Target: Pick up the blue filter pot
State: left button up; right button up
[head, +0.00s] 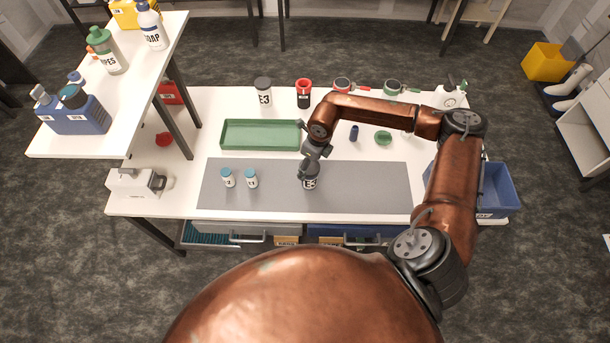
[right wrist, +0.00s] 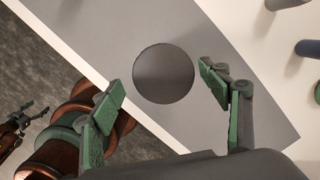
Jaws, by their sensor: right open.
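A small dark blue cylinder (head: 353,133) stands on the white bench behind the grey mat; it is the only small blue pot-like thing there, but I cannot read a label on it. A blue cylinder also shows at the right edge of the right wrist view (right wrist: 308,48). My right gripper (head: 308,167) is at a dark-lidded jar marked E3 (head: 311,184) on the mat. In the right wrist view, the jar's round dark top (right wrist: 163,73) lies between the open green-padded fingers, with gaps on both sides. What seems to be my left gripper (right wrist: 22,120) is small at the lower left.
Two small white bottles with blue caps (head: 240,178) stand on the grey mat (head: 370,190). Behind are a green tray (head: 260,134), another E3 jar (head: 263,93) and a red pot (head: 304,94). A blue bin (head: 497,190) is at the right. The mat's right half is clear.

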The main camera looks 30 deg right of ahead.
jog(key=f, duration=0.2)
jog(key=w+f, duration=0.1)
jog(key=f, duration=0.5)
jog(key=shift+w+p, duration=0.2)
jog(key=shift+p, duration=0.1)
jog(key=shift+c, duration=0.3)
jog(key=shift+r, duration=0.1)
jog(key=c, duration=1.3)
